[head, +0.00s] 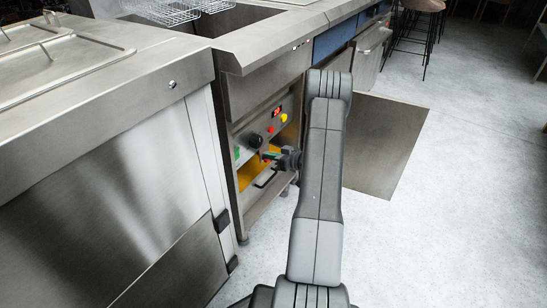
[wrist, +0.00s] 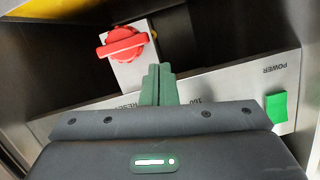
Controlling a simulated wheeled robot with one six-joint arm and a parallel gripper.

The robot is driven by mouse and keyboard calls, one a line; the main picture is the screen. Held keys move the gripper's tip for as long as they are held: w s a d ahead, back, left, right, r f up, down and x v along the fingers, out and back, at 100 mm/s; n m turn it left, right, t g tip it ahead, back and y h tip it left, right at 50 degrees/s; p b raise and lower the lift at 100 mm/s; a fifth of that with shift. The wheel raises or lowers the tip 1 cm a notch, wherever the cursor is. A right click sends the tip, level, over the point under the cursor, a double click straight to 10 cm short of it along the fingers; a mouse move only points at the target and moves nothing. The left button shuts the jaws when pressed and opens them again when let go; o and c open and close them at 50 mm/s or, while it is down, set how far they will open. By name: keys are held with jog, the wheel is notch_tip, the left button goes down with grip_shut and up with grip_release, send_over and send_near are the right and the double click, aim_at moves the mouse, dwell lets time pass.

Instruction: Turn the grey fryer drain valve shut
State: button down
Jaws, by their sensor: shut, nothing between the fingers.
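The red valve handle (wrist: 122,43) shows in the wrist view, a round hub with a bar across it on a pale plate. The bar lies nearly level in that picture, slightly tilted. My gripper (wrist: 158,85) is shut and empty, its green fingertips beside the handle, to its lower right in that picture. I cannot tell whether they touch it. In the head view my gripper (head: 268,155) reaches into the open cabinet of the grey fryer (head: 265,88), below the control panel (head: 262,127). The valve handle is mostly hidden there by the gripper.
The cabinet door (head: 385,145) stands open to the right of my arm. A steel counter (head: 90,70) is close on the left. Floor is clear at the right.

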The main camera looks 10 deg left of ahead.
jog(key=r+p+v, duration=0.1)
jog(key=p+v, duration=0.1)
jog(key=v, duration=0.8)
jog(key=shift+r+p, duration=0.4)
jog(key=shift+r, duration=0.05)
jog(key=shift+s, duration=0.15)
jog(key=w+a+f+b, duration=0.1)
jog(key=a, duration=0.2)
jog(key=w+a+f+b, duration=0.1)
jog(key=a+f+b, duration=0.1)
jog(key=a, duration=0.1)
jog(key=w+a+f+b, duration=0.1)
jog(key=a+f, duration=0.1)
jog(key=a, duration=0.1)
jog(key=shift+w+f+b, duration=0.2)
jog(key=shift+b, duration=0.1)
jog(key=shift+s+a+f, duration=0.1)
jog(key=shift+f, duration=0.45)
jog(key=shift+f+b, duration=0.1)
jog(key=shift+b, duration=0.2)
